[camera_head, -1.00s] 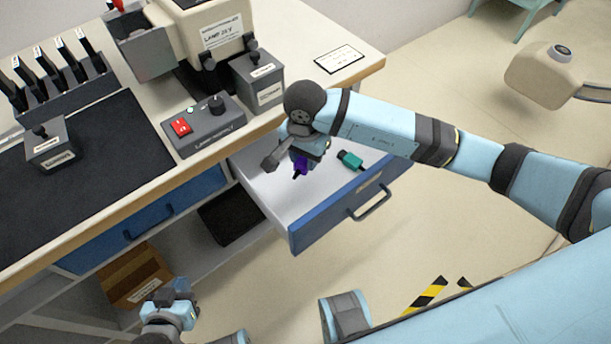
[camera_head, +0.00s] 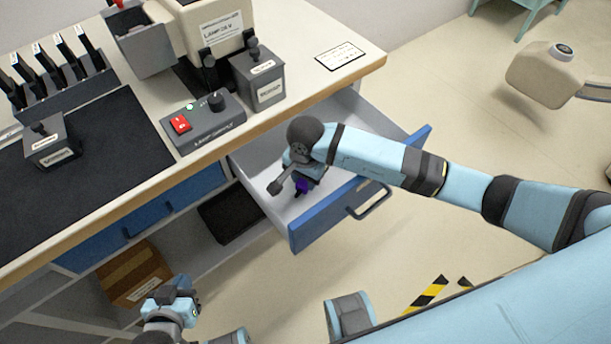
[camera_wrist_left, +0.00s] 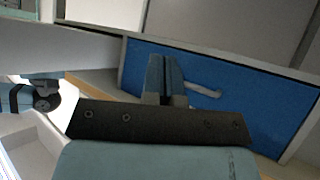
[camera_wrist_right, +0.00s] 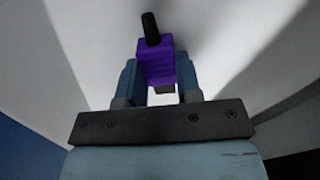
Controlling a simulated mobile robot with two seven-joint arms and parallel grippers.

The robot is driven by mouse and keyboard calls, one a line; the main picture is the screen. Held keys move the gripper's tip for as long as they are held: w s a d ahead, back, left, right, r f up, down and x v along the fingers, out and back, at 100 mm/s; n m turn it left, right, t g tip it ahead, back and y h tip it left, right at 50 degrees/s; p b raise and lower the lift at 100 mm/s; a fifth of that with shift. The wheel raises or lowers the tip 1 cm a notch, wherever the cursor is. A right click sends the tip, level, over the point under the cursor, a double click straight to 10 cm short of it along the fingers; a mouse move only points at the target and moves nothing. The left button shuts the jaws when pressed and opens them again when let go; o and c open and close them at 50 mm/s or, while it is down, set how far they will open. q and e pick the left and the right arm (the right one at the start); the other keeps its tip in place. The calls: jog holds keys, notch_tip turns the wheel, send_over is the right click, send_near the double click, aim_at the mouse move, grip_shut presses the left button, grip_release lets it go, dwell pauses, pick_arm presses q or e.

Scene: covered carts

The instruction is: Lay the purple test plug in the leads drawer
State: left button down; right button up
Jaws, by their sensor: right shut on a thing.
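The purple test plug (camera_head: 302,187) is between the fingers of my right gripper (camera_head: 300,181), inside the open drawer's outline. In the right wrist view the purple plug (camera_wrist_right: 156,66) is pinched between both fingers (camera_wrist_right: 157,82), its black tip pointing away over a pale surface. I cannot tell whether it touches the drawer floor. The open drawer (camera_head: 330,222) has a blue front, a handle and a pale inside. My left gripper (camera_head: 176,288) is low at the left, away from the drawer; its fingers lie together and empty in the left wrist view (camera_wrist_left: 165,80).
The bench top (camera_head: 290,115) overhangs the drawer's back. A lamp supply box (camera_head: 205,124) with a red switch stands near its edge. A cardboard box (camera_head: 132,272) and a black tray (camera_head: 232,212) are below. My right arm covers part of the drawer.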

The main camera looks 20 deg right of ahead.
jog(key=shift+f, duration=0.35)
jog(key=o, duration=0.9)
jog(key=shift+r, duration=0.1)
jog(key=shift+r, duration=0.2)
notch_tip(320, 180, up, 12)
jog(key=shift+r+p, duration=0.1)
jog(key=shift+p, duration=0.25)
